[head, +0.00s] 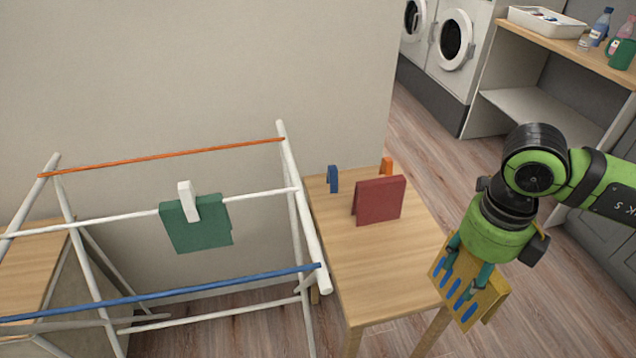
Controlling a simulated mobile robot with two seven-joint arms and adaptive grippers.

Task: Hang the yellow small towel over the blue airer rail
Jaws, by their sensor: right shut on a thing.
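My right gripper (468,262) is shut on the yellow small towel (492,298), which has blue stripes. It holds the towel at the right front edge of the small wooden table, apart from the airer. The blue airer rail (190,292) is the front rail of a white airer at the left. It runs from the left picture edge to the white side frame near the table, and nothing hangs on it. My left gripper does not show.
A green towel (205,232) with a white peg (188,200) hangs on the airer's white middle rail. An orange rail (165,158) is behind it. The wooden table (375,275) bears a folded red towel (380,200), a blue peg (333,179) and an orange peg (387,166).

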